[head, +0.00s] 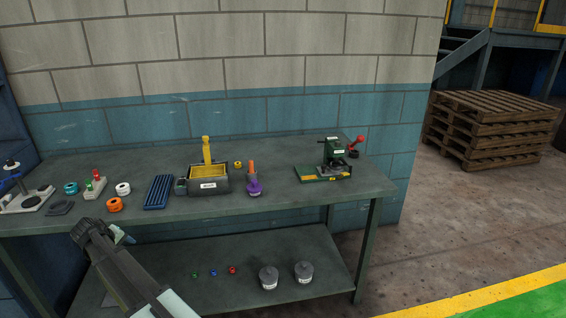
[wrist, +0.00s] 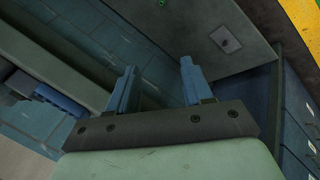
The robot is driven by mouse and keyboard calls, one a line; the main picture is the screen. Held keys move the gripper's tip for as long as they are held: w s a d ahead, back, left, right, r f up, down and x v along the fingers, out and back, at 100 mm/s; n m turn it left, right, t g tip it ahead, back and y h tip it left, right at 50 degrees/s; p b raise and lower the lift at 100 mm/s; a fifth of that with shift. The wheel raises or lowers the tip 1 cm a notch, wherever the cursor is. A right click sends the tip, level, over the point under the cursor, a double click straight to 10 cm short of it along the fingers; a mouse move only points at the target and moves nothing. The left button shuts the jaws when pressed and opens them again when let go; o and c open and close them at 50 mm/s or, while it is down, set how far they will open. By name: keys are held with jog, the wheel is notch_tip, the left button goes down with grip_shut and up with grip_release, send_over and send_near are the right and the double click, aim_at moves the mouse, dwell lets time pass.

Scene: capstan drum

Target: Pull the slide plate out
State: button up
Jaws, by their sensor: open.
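A small green machine (head: 334,152) with a red-knobbed lever (head: 357,141) stands at the right end of the workbench. A flat green plate with a yellow front edge (head: 318,175) lies at its base. I cannot tell for sure which part is the slide plate. My gripper (head: 122,234) is in front of the bench's left part, far to the left of the machine. In the wrist view my gripper (wrist: 157,82) shows two blue fingers spread apart with nothing between them. The machine is not seen in the wrist view.
The workbench (head: 285,203) also holds a dark box with a yellow handle (head: 208,180), a purple-and-orange item (head: 254,182), a ribbed blue tray (head: 158,191) and several rolls. Weights (head: 269,279) and small coloured pieces lie on the lower shelf. A wall stands behind.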

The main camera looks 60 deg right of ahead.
jog(key=w+d+r+t+h, duration=0.1)
jog(key=w+d+r, duration=0.15)
jog(key=r, duration=0.65)
jog(key=w+d+r+m+t+h, duration=0.1)
jog(key=w+d+r, duration=0.15)
jog(key=r, duration=0.65)
jog(key=w+d+r+h, duration=0.15)
jog(key=w+r, duration=0.25)
jog(key=r, duration=0.6)
jog(key=d+r, duration=0.8)
jog(key=s+d+f+g, duration=0.1)
jog(key=s+d+g, duration=0.3)
jog(key=d, duration=1.1)
jog(key=g+y, duration=0.6)
jog(key=y, duration=0.4)
send_near(324, 165)
jog(key=shift+n+h, duration=0.25)
jog(key=shift+n, duration=0.15)
jog(key=x, duration=0.8)
jog(key=shift+s+a+f, duration=0.15)
jog(key=shift+a+f, duration=0.05)
jog(key=shift+a, duration=0.05)
